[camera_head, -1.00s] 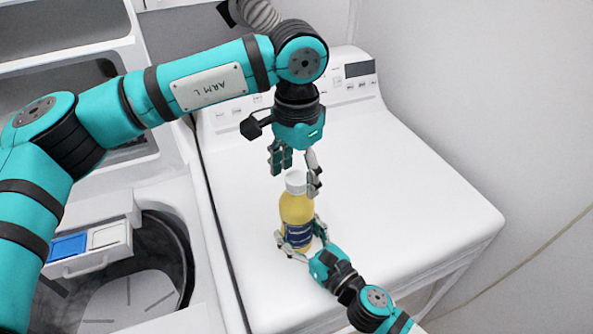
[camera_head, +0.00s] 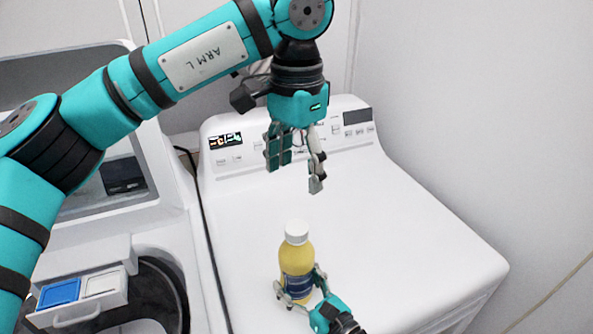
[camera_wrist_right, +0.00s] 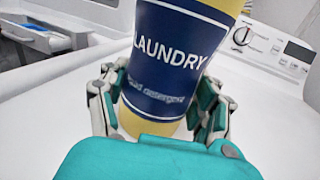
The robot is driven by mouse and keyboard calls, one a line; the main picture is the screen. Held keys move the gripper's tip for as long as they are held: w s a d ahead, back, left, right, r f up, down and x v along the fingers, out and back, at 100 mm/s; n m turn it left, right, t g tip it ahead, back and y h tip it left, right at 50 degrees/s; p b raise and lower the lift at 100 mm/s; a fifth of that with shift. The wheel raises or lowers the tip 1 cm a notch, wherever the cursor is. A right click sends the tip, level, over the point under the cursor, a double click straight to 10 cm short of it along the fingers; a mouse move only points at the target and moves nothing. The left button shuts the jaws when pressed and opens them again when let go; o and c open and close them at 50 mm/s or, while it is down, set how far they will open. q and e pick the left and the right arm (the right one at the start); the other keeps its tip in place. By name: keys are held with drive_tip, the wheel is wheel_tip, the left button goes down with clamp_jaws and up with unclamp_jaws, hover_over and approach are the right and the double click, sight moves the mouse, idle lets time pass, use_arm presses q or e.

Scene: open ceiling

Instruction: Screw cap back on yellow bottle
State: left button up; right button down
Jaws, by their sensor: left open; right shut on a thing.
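The yellow bottle (camera_head: 296,261) stands upright on the white machine top, with a blue label. The white cap (camera_head: 297,232) sits on the bottle's mouth; how tightly it is seated I cannot tell. My right gripper (camera_head: 297,293) is shut around the bottle's lower part from the front. In the right wrist view the bottle (camera_wrist_right: 172,60) shows its "LAUNDRY" label between the fingers (camera_wrist_right: 160,110). My left gripper (camera_head: 295,181) is open and empty, pointing down above and behind the cap, clear of it.
The white machine top (camera_head: 400,220) is clear around the bottle. A control panel (camera_head: 290,145) runs along its back. At left, an open washer has a drawer (camera_head: 80,297) with blue and white compartments. A wall stands at right.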

drive_tip(key=shift+c, duration=0.7)
unclamp_jaws()
drive_tip(key=v, duration=1.2)
